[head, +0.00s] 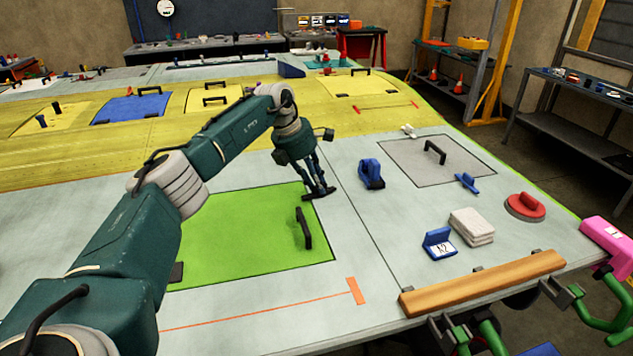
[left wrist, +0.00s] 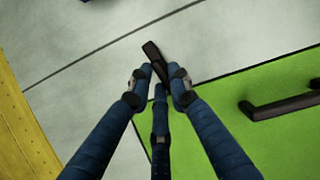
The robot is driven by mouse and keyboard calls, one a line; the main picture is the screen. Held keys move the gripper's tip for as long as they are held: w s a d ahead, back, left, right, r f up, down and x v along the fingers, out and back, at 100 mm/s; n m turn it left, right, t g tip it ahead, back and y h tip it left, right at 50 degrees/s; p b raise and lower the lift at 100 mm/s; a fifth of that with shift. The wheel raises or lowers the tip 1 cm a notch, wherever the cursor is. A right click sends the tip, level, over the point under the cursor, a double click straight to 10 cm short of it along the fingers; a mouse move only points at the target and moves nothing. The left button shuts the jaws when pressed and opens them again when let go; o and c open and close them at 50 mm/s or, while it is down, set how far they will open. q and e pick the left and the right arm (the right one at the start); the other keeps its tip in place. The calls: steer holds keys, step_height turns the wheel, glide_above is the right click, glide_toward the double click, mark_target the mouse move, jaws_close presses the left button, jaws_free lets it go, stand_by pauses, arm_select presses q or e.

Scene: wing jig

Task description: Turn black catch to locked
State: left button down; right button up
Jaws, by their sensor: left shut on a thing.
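The black catch (head: 319,194) is a small dark bar at the far right corner of the green panel (head: 230,238). In the left wrist view the catch (left wrist: 153,54) lies slanted, partly over the grey surface and close to the panel's corner. My left gripper (head: 318,188) reaches down from above and is shut on the catch. In the left wrist view its fingertips (left wrist: 160,82) sit on both sides of the bar and hide part of it. The panel's black handle (head: 304,228) stands nearer the front. My right gripper is not in view.
A blue tool (head: 371,174) stands just right of the catch. Further right are a grey panel (head: 436,160) with a black handle, a white block stack (head: 472,226), a red disc (head: 525,206) and a wooden bar (head: 484,283).

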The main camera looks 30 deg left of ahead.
arm_select(q)
steer(key=shift+w+r+m+h, duration=0.3)
steer(key=shift+r+m, duration=0.05)
steer(key=shift+m, duration=0.55)
stand_by(1.9)
stand_by(0.4)
steer(key=c, duration=1.7)
jaws_free()
steer(key=shift+o, duration=0.2)
steer(key=shift+s, duration=0.15)
steer(key=shift+f, duration=0.1)
steer(key=v, duration=1.2)
